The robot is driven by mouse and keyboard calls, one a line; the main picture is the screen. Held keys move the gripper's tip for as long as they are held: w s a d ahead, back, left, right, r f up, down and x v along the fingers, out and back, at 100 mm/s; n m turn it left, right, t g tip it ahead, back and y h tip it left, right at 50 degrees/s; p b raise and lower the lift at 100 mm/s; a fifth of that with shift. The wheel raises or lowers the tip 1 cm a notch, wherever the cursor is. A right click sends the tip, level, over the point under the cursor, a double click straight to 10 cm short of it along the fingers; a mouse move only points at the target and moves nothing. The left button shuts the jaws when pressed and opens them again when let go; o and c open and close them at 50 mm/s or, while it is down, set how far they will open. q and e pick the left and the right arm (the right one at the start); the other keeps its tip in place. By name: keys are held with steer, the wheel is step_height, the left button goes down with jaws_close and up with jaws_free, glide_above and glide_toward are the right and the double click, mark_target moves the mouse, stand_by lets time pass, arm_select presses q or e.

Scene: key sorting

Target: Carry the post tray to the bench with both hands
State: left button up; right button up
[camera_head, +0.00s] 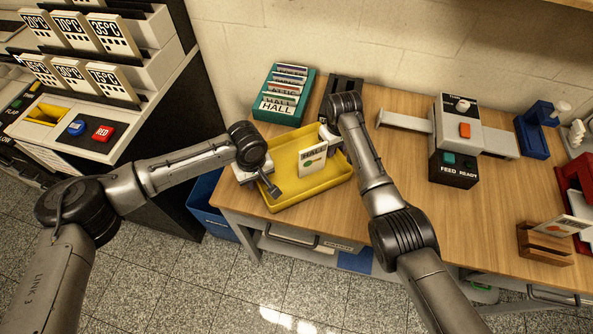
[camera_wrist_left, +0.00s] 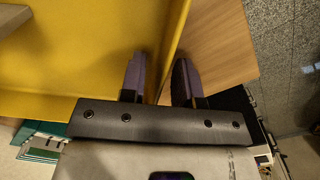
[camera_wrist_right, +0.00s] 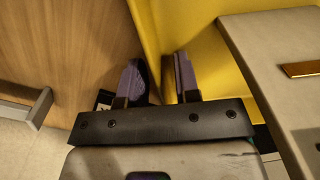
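Whether the tray rests flat or is slightly raised, I cannot tell. My left gripper (camera_head: 272,188) is at the tray's left side. In the left wrist view its fingers (camera_wrist_left: 160,80) stand apart on either side of the yellow wall (camera_wrist_left: 173,45). My right gripper (camera_head: 332,148) is at the tray's far right side, partly hidden by its arm. In the right wrist view its fingers (camera_wrist_right: 158,80) stand apart, straddling the wall (camera_wrist_right: 150,40).
A teal card rack (camera_head: 283,98) stands behind the tray, with a dark holder (camera_head: 345,88) beside it. A grey machine (camera_head: 460,135) stands on the bench (camera_head: 430,210) to the right. A blue bin (camera_head: 207,205) is on the floor.

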arm_select(q)
step_height(320, 180, up, 10)
steer(key=shift+f, duration=0.15)
steer(key=shift+r, duration=0.5)
arm_select(e)
steer(key=shift+r, duration=0.15)
arm_select(q)
steer(key=shift+r, duration=0.1)
arm_select(e)
step_height(320, 180, up, 12)
stand_by(0.5)
